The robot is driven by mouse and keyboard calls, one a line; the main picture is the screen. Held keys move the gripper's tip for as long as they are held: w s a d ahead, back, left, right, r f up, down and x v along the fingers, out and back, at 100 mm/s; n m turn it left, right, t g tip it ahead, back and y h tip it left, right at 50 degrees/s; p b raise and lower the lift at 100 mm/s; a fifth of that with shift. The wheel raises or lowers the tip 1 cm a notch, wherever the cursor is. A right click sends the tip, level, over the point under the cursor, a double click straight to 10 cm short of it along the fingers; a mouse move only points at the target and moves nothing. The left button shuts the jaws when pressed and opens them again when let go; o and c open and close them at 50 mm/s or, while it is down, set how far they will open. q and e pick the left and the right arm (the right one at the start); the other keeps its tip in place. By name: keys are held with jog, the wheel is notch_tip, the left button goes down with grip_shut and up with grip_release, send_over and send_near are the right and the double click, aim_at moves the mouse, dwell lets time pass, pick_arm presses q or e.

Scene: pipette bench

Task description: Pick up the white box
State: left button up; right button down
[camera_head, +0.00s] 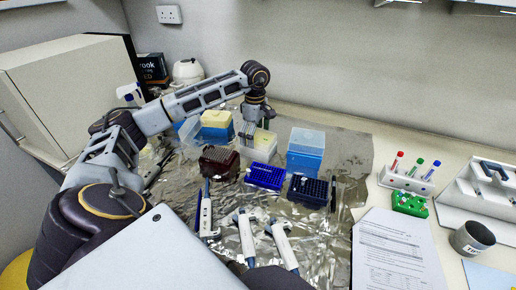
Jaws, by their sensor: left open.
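The white box (261,153), a pale open-topped box with a yellowish top, stands on the foil sheet near the middle of the bench. My left gripper (247,132) points down at its upper left edge. The gripper is open, and its fingers overlap the box's rear left corner in the picture. I cannot tell whether they touch the box or straddle its wall. My right gripper is not in view.
A brown rack (220,162) stands left of the box, a blue rack (265,176) in front, and a clear-lidded blue box (305,152) to the right. A yellow box (216,121) is behind left. Pipettes (246,236) lie in front. Tube racks (407,180) stand further right.

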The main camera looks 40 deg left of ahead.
pick_arm(q)
jog(key=shift+w+a+f, duration=0.1)
jog(key=shift+w+f, duration=0.05)
jog(key=shift+f, duration=2.05)
jog(key=c, duration=1.1)
jog(key=shift+r, duration=0.25)
jog(key=shift+r, duration=4.85)
